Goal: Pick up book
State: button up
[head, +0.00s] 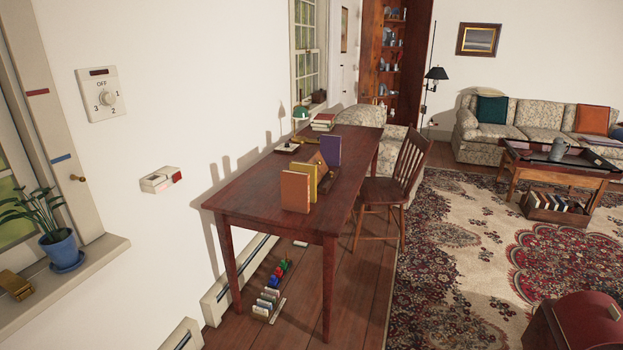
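Several books stand upright on the dark red wooden table (250,197) in the head view. The nearest is an orange book (295,192), close to the table's near end. A yellow book (309,172) stands just behind it. A brown book (322,170) leans tilted behind that, and a purple book (331,149) stands at the back of the group. A stack of books (323,122) lies flat at the table's far end. Which book is meant cannot be told. My gripper is not in view.
A wooden chair (408,165) stands at the table's right side. Small items (268,295) line the floor under the table. A red chest (575,325) is at the lower right. The patterned rug (440,255) has free room. A green lamp (300,113) stands on the table.

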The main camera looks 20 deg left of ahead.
aim_at(295, 186)
jog(key=i, duration=0.55)
jog(key=z, duration=1.4)
jog(key=i, duration=0.85)
jog(key=u, duration=2.55)
jog(key=i, duration=1.7)
jog(key=u, duration=0.05)
